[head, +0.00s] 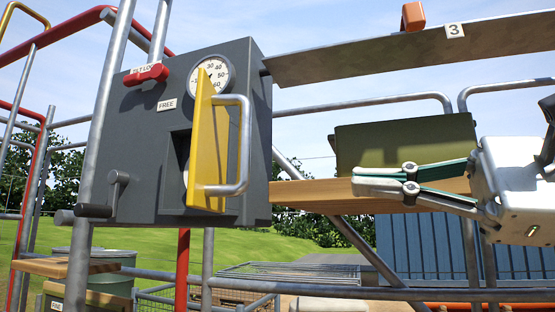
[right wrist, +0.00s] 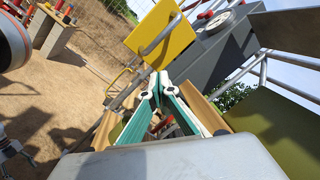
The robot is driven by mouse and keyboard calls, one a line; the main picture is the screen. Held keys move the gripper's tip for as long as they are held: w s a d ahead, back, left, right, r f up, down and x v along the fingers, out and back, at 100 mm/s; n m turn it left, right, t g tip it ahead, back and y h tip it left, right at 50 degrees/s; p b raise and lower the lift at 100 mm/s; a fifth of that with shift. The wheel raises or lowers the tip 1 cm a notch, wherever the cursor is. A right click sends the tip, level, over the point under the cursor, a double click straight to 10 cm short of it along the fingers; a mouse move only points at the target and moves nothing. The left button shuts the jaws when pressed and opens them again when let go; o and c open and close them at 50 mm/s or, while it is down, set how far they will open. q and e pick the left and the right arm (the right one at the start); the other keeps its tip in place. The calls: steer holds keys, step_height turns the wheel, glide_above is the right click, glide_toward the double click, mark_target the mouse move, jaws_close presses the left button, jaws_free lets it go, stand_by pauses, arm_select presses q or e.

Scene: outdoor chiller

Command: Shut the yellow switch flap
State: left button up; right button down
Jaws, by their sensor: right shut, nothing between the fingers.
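The yellow switch flap (head: 207,150) stands open, sticking out from the front of the grey control box (head: 225,75). A metal bar handle (head: 243,150) is fixed to the flap's face. A dark recess shows behind the flap's left side. My right gripper (head: 358,180) is shut and empty, to the right of the flap and clear of its handle. In the right wrist view the flap (right wrist: 160,40) and its handle (right wrist: 163,36) lie beyond the fingertips (right wrist: 160,82).
The box carries a gauge (head: 210,77), a red knob (head: 146,74) and a crank (head: 100,203). A wooden plank (head: 310,193) and an olive box (head: 405,147) stand behind my right gripper. A metal shelf (head: 380,56) runs above. Metal rails (head: 380,292) cross below.

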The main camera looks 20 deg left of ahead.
steer(key=s+d+r+n+t+h+b, duration=0.1)
steer(key=s+d+r+n+t+h, duration=0.15)
steer(key=r+n+t, duration=0.2)
steer(key=a, duration=1.3)
steer(key=shift+w+a+r+m, duration=0.2)
steer(key=shift+w+a+m, duration=0.1)
steer(key=shift+a+m, duration=0.1)
steer(key=shift+s, duration=0.15)
